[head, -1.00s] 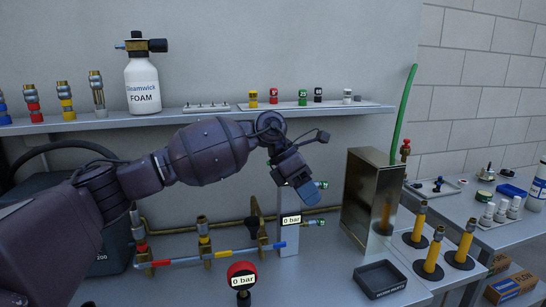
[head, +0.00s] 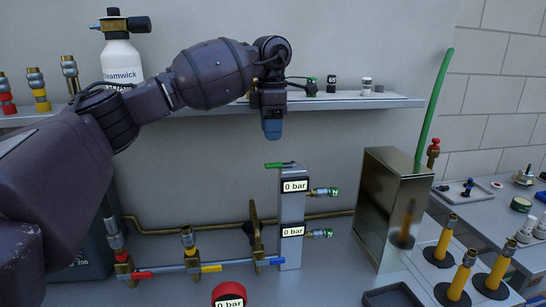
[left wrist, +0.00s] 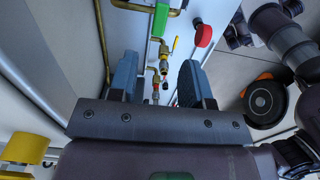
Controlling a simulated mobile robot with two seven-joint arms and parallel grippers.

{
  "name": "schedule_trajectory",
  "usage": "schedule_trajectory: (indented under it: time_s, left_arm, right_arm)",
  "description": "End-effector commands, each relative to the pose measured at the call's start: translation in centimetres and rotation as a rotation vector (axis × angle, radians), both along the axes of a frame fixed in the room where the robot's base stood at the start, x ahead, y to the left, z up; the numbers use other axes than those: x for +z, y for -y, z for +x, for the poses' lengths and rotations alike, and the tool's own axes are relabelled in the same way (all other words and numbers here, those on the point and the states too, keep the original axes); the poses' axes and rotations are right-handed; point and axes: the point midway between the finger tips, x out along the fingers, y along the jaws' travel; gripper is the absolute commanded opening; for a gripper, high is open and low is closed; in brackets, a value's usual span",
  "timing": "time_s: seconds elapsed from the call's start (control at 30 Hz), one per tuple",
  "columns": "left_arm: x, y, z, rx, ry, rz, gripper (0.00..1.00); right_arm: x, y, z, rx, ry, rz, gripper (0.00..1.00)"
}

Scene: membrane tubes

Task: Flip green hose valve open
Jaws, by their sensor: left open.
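A short green handle (head: 280,165) lies roughly level at the top of an upright grey block (head: 290,220) with two displays reading 0 bar. In the left wrist view, a green bar (left wrist: 160,18) shows beyond the gap between my fingers. My left gripper (head: 272,134) points down above the green handle, apart from it. Its blue fingers are spread and empty in the left wrist view (left wrist: 158,75). A green hose (head: 435,100) rises behind the metal box at the right. My right gripper is not in view.
Two small fittings with green ends stick out from the block's right side. A metal box (head: 392,200) stands to the right. Pipes with red, yellow and blue handles run to the left. A shelf (head: 350,104) with bottles and fittings is behind my gripper.

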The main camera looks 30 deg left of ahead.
Motion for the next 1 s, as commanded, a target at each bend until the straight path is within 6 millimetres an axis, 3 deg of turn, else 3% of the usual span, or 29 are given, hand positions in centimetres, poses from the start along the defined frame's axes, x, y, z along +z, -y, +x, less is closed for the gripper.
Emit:
schedule_trajectory:
  time_s: [0.2, 0.43, 0.9, 1.0]
  left_arm:
    - [-3.9, 0.0, 0.0, -0.001, -0.003, 0.000, 0.45]
    - [-6.8, 0.0, 0.0, 0.000, -0.001, -0.001, 0.45]
    - [-7.9, 0.0, 0.0, -0.001, 0.001, -0.001, 0.45]
    - [-7.9, 0.0, 0.0, -0.001, 0.001, -0.001, 0.29]
  right_arm:
    - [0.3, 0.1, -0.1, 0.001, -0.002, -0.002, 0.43]
    - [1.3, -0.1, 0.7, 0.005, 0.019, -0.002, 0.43]
    - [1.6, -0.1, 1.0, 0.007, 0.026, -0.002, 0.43]
    - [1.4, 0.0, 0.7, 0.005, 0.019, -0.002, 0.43]
